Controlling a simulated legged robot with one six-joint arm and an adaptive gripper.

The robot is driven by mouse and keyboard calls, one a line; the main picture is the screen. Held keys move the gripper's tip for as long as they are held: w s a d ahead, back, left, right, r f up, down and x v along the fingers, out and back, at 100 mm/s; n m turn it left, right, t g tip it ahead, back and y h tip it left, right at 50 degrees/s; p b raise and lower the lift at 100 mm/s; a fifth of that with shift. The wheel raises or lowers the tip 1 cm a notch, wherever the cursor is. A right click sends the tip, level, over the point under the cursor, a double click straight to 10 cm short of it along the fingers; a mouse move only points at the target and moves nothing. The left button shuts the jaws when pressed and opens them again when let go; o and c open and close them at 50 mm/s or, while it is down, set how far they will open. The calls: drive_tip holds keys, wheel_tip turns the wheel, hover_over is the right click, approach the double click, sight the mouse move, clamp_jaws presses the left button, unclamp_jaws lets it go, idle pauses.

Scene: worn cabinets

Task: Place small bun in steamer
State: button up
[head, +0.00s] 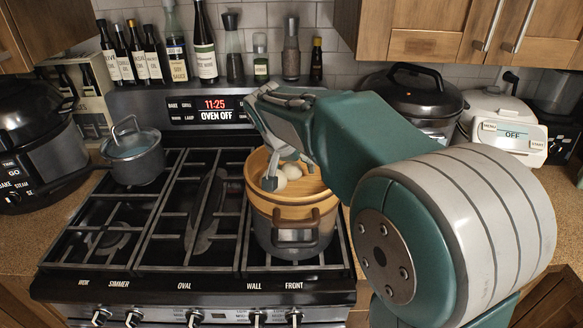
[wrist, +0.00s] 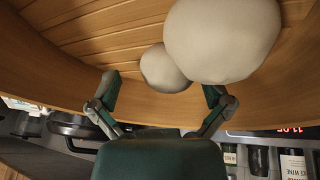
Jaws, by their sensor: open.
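The wooden steamer (head: 290,214) sits on top of a metal pot on the stove's right burners. Pale round buns (head: 291,171) show inside it in the head view, partly covered by my gripper. In the wrist view, the small bun (wrist: 160,72) rests on the steamer's slatted floor (wrist: 105,42), partly hidden behind a larger bun (wrist: 222,38). My gripper (wrist: 162,92) is open and inside the steamer's rim. Its fingers are spread to either side of the small bun, with nothing visibly clasped. Whether a finger touches a bun cannot be told.
The metal pot (head: 287,242) is under the steamer. A small lidded saucepan (head: 135,158) stands at the stove's back left. Bottles (head: 204,50) line the ledge behind. A dark cooker (head: 412,100) and a white rice cooker (head: 505,128) stand right. The middle grates are clear.

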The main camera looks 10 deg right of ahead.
drive_tip(key=shift+a, duration=0.1)
drive_tip(key=shift+a+r, duration=0.15)
drive_tip(key=shift+r, duration=0.15)
drive_tip(key=v, duration=1.2)
drive_tip(key=s+d+f+n, duration=0.1)
drive_tip(key=s, duration=0.3)
drive_tip(key=s+d+f+n+y, duration=0.1)
drive_tip(key=s+d, duration=0.1)
drive_tip(key=s, duration=0.2)
drive_tip(key=s+d+f, duration=0.1)
drive_tip(key=s, duration=0.2)
drive_tip(key=shift+s+d+f+n+t+y, duration=0.25)
drive_tip(key=shift+s+n+t+y, duration=0.15)
drive_tip(key=s+d+f+n+t+y, duration=0.1)
drive_tip(key=s+f+n, duration=0.1)
drive_tip(key=s+f, duration=0.6)
drive_tip(key=s, duration=0.3)
drive_tip(key=shift+s+f+n+y, duration=0.3)
drive_tip(key=shift+f, duration=0.1)
